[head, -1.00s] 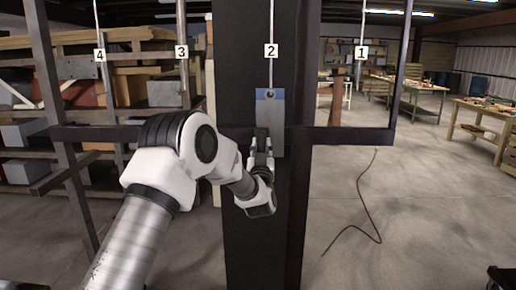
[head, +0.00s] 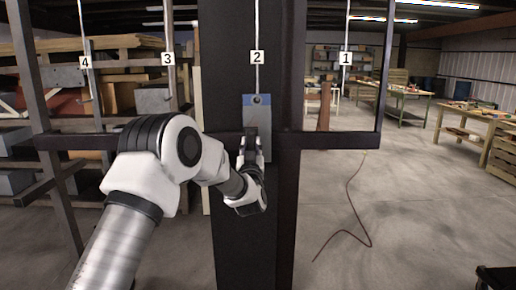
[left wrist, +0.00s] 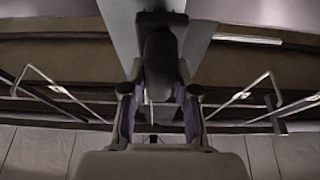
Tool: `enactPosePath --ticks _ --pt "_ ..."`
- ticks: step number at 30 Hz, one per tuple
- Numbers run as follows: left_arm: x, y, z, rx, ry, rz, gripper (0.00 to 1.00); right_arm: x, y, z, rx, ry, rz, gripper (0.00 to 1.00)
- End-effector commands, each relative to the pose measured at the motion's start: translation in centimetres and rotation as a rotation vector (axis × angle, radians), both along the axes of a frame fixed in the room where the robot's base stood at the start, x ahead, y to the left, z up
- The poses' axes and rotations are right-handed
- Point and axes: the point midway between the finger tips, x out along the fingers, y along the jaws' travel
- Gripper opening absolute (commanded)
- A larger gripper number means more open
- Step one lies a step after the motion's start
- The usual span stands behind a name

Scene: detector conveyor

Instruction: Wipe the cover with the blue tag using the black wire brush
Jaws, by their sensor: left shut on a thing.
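The cover with the blue tag (head: 262,113) is a grey upright plate with a blue band and a round hole at its top. It hangs in front of the dark column below the label 2. My left gripper (head: 250,150) is in front of its lower part and hides some of it. In the left wrist view the gripper (left wrist: 160,100) is shut on a dark object, which looks like the black wire brush (left wrist: 160,62). The brush points toward the plate. I cannot tell whether it touches the plate. My right gripper is not in view.
The dark column (head: 236,60) and a crossbar (head: 340,140) frame the cover. Rods labelled 1, 3 and 4 hang alongside. A thin brown cable (head: 358,215) lies on the floor to the right. Shelves stand behind at left, workbenches (head: 408,92) at back right.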

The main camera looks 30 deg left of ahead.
Motion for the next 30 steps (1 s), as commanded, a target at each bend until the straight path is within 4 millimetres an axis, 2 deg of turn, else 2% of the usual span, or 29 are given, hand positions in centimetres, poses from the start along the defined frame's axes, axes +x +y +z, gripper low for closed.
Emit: enactPosePath --ticks 1,5,12,16,30 --pt "-0.3 0.7 -0.1 -0.004 -0.001 0.004 0.01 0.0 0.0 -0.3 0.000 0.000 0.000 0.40" --pt "-0.7 1.4 0.0 -0.002 -0.001 0.002 0.01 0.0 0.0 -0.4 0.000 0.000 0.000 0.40" --pt "-0.8 1.3 1.7 -0.002 -0.002 0.001 0.01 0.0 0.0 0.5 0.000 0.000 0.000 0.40" --pt "-0.8 1.2 2.0 -0.001 -0.002 0.000 0.01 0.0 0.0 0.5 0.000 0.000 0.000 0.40" --pt "1.2 -2.2 2.0 -0.001 0.000 0.000 0.01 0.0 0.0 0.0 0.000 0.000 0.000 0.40"
